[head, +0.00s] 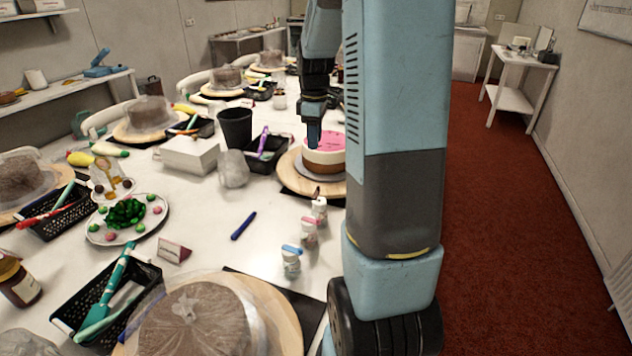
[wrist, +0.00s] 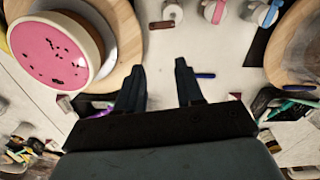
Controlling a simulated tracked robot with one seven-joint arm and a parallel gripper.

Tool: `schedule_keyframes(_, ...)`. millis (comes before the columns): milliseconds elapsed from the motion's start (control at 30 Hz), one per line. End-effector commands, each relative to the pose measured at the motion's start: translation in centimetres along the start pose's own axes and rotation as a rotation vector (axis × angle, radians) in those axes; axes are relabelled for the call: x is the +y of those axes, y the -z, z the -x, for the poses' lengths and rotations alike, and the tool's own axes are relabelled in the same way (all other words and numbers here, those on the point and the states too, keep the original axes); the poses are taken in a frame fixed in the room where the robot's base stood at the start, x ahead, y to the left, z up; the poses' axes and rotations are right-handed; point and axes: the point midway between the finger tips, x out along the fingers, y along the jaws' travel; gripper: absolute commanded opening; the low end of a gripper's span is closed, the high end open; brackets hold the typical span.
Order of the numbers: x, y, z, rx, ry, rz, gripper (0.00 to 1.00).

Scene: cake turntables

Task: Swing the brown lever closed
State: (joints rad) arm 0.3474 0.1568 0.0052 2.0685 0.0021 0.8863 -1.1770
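A small white jar (head: 319,211) with a brown lever (head: 317,192) on top stands on the white table, just in front of the pink-topped cake. The lever appears to stick up from the lid, though it is small here. In the wrist view the brown lever (wrist: 162,25) shows near the top edge, beyond my fingertips.
Similar jars with a pink lever (head: 308,222) and a blue lever (head: 291,250) stand nearer. The pink-topped cake (head: 325,143) is close to my gripper. A blue pen (head: 243,225) lies left of the jars. A wrapped cake (head: 200,322) stands in front.

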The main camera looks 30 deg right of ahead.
Motion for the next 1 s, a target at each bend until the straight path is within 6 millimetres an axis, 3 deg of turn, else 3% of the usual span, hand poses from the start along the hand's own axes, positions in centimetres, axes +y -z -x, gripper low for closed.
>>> schedule_keyframes(100,1.5,-0.4,-1.7,-0.009,0.024,0.043,0.37)
schedule_keyframes(267,2.3,-0.7,-2.8,-0.013,0.038,0.071,0.37)
schedule_keyframes(467,2.2,-0.7,-4.7,-0.014,0.041,0.075,0.37)
schedule_keyframes(1000,1.8,-0.9,-13.8,-0.014,0.041,0.074,0.37)
